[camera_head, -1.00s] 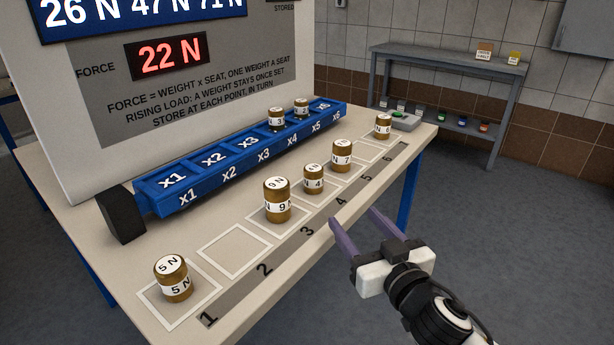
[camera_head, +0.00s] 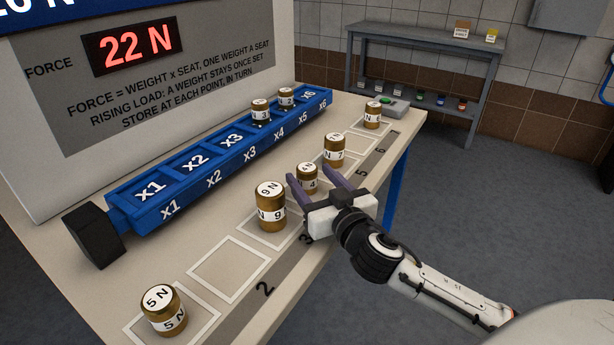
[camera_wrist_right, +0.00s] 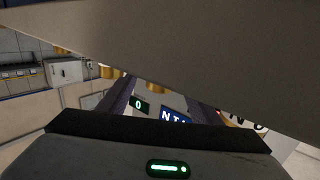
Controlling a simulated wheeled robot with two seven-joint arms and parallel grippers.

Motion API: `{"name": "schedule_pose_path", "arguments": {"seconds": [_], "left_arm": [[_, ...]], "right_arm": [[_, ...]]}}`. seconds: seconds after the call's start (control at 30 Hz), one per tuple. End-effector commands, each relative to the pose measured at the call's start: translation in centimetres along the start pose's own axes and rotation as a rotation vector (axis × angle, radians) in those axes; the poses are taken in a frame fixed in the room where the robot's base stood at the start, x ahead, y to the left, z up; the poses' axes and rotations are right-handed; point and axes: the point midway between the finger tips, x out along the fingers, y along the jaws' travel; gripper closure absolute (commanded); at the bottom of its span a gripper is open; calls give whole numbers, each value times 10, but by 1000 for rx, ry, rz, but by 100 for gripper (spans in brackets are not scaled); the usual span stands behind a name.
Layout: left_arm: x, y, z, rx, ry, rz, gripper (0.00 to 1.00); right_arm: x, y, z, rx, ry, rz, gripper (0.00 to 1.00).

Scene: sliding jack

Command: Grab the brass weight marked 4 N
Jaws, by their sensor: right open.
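The brass weight marked 4 N (camera_head: 308,184) stands upright in the row of weights on the table, between the 9 N weight (camera_head: 271,207) and the 7 N weight (camera_head: 334,151). My right gripper (camera_head: 309,171) is open, with one purple finger on each side of the 4 N weight in the head view. I cannot tell whether either finger touches it. In the right wrist view the two fingers (camera_wrist_right: 160,108) are apart, and a large plain surface covers much of the picture; the 4 N weight cannot be made out there. My left gripper is not in view.
The 5 N weight (camera_head: 162,310) stands at the near end and another brass weight (camera_head: 373,115) at the far end. Behind the row runs the blue seat rail (camera_head: 195,172), with two weights on its far seats. The force display (camera_head: 134,48) reads 22 N. A marked square (camera_head: 229,270) is empty.

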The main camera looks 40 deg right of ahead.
Motion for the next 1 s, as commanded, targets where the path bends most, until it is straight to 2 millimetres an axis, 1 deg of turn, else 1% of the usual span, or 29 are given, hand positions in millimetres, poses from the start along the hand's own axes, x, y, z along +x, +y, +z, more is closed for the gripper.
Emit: {"name": "schedule_pose_path", "arguments": {"seconds": [0.03,0.1,0.2,0.47,0.57,0.8,0.83,1.0], "left_arm": [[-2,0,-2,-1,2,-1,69],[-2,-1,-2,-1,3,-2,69],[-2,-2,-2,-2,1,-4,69],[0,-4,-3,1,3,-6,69],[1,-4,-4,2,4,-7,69],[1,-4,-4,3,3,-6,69],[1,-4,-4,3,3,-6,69],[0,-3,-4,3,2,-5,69]], "right_arm": [[8,-1,-4,-3,3,1,42],[17,-1,-2,-3,1,1,42],[25,-1,-1,-2,0,1,42],[27,-1,0,-1,-1,0,42],[26,-1,0,-1,-1,0,57],[26,-1,0,-1,-1,0,97],[26,-1,-2,-1,4,-1,99],[26,-1,-2,-1,4,-1,99]]}}
